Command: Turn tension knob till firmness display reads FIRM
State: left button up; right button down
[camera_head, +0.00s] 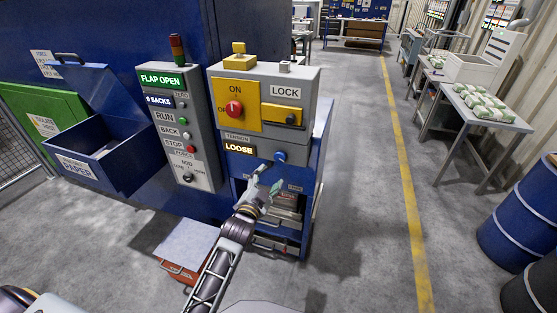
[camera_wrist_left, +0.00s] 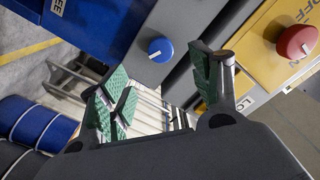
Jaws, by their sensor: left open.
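The blue tension knob (camera_head: 280,156) sits on the grey panel under the LOCK label, beside the firmness display (camera_head: 239,149), which reads LOOSE in lit letters. My left gripper (camera_head: 265,176) is open just below and in front of the knob in the head view. In the left wrist view the knob (camera_wrist_left: 160,49) lies ahead of the open green-padded fingers (camera_wrist_left: 165,95), apart from them, with nothing between the pads. A pale pointer mark shows on the knob. My right gripper is not in view.
A red knob (camera_head: 233,109) on a yellow plate and a LOCK switch (camera_head: 290,118) are above the tension knob. A button panel (camera_head: 180,130) reading FLAP OPEN stands to the left. A blue paper bin (camera_head: 103,150) is further left. Open floor lies to the right.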

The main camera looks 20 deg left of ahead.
pick_arm(q)
send_near(279, 159)
jog(key=shift+w, duration=2.7)
jog(key=shift+w+b, duration=0.3)
jog(key=shift+w, duration=1.4)
jog(key=shift+w+f, duration=0.1)
jog(key=shift+w, duration=0.55)
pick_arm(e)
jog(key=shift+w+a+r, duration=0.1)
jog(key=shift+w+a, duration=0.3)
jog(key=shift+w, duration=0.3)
pick_arm(q)
jog(key=c, duration=1)
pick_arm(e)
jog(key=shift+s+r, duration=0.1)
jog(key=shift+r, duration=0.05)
